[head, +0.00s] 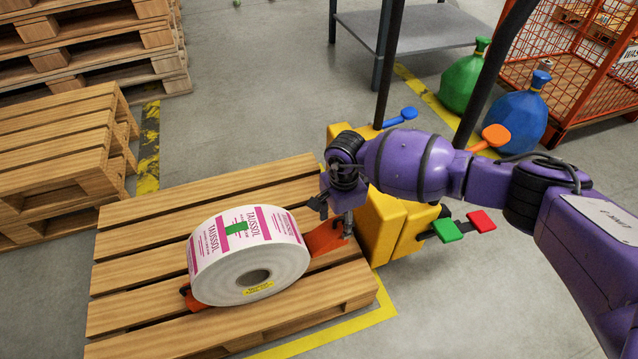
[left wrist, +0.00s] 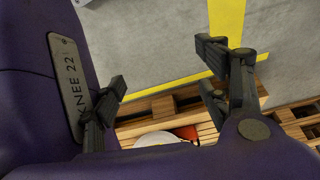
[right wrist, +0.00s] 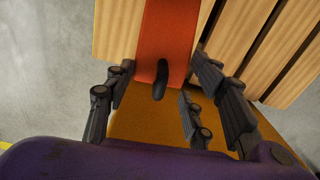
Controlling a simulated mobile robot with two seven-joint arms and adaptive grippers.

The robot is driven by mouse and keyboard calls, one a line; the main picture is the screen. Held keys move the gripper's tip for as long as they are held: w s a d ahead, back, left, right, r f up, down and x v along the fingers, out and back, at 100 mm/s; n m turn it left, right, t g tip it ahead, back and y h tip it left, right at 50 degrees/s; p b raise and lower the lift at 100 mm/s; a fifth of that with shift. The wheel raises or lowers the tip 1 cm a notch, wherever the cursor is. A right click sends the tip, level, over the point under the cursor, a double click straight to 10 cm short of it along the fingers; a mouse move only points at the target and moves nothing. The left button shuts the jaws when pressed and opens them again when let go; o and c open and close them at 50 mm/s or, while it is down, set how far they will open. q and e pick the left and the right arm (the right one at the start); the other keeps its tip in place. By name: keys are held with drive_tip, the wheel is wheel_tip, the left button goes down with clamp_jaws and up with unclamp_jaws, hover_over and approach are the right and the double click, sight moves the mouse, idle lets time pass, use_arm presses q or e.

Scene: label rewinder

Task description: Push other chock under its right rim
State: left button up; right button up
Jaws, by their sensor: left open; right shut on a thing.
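A large white label roll (head: 205,262) with pink print lies on its curved side on a wooden pallet (head: 140,255). An orange-red chock (head: 322,240) is at its right rim, its thin end close to or touching the roll; the exact contact is hidden. Another orange-red chock (head: 192,300) shows at the left rim, mostly hidden by the roll. My right gripper (head: 345,222) is shut on the right chock, which shows with its black handle (right wrist: 160,80) in the right wrist view. My left gripper (left wrist: 162,88) is open and empty, outside the head view.
A yellow machine body (head: 385,225) stands right beside the pallet, with green (head: 446,230) and red (head: 481,221) pads sticking out near my right arm. Stacked pallets (head: 60,150) are at the left. Green (head: 465,80) and blue (head: 518,120) sacks stand behind. Grey floor is clear behind the pallet.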

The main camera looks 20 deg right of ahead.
use_arm(q)
drive_tip(key=shift+w, duration=0.25)
use_arm(e)
drive_tip(key=shift+f, duration=0.35)
drive_tip(key=shift+a+f+b, duration=0.2)
drive_tip(key=shift+f+b, duration=1.1)
drive_tip(key=shift+f, duration=0.3)
drive_tip(key=shift+a+f+b, duration=0.2)
drive_tip(key=shift+f+b, duration=1.1)
drive_tip(key=shift+f, duration=0.3)
drive_tip(key=shift+a+f+b, duration=0.1)
drive_tip(key=shift+f+b, duration=0.7)
drive_tip(key=shift+f, duration=0.05)
use_arm(q)
drive_tip(key=shift+p+x, duration=0.3)
drive_tip(key=shift+x, duration=2.1)
use_arm(e)
drive_tip(key=shift+a, duration=0.5)
use_arm(q)
drive_tip(key=shift+w+d, duration=0.1)
use_arm(e)
drive_tip(key=o, duration=1.2)
drive_tip(key=shift+o, duration=0.2)
drive_tip(key=shift+s, duration=0.1)
drive_tip(key=shift+r, duration=0.1)
